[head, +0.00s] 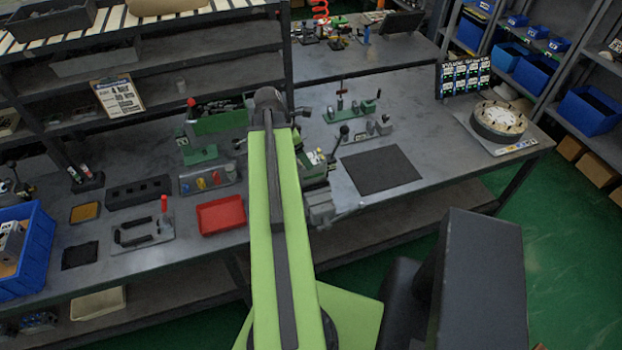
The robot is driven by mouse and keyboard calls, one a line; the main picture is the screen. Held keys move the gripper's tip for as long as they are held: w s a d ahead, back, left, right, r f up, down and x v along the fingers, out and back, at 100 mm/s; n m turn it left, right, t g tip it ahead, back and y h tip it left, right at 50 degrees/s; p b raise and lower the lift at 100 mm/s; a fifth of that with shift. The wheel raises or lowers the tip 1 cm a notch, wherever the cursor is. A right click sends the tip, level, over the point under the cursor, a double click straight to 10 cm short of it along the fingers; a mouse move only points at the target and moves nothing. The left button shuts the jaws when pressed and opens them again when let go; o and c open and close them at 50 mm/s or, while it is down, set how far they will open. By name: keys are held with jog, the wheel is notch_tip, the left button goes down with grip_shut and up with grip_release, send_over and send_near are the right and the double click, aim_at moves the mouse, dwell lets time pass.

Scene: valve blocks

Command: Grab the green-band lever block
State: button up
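Several lever fixtures stand on the long grey workbench (425,120). One has a green base and a red-topped lever (195,145), left of my arm. A green-based clamp with a red-topped handle (350,109) stands at the back, right of my arm. A small block with a black ball lever (339,138) stands in front of that clamp. I cannot make out a green band on any lever block, so I cannot tell which one is the green-band block. My green arm reaches up over the bench and ends at a dark joint. My gripper and its fingertips cannot be made out.
A grey vise (320,207) is at the bench's front edge, partly behind my arm. A red tray (221,215), a blue bin (25,250) and a clamp plate (140,232) lie left. A dark mat (381,170) and a round dial fixture (498,122) lie right, with bare bench between.

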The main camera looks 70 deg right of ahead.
aim_at(314, 171)
jog(key=b+x, duration=0.2)
jog(key=x, duration=0.2)
jog(key=shift+w+f+b, duration=0.1)
jog(key=shift+f+b, duration=0.15)
jog(key=shift+b, duration=0.05)
jog(key=shift+f, duration=0.15)
jog(key=shift+d, duration=0.1)
jog(key=b+x, duration=0.5)
jog(key=shift+d+f, duration=0.1)
jog(key=shift+r, duration=0.25)
grip_shut()
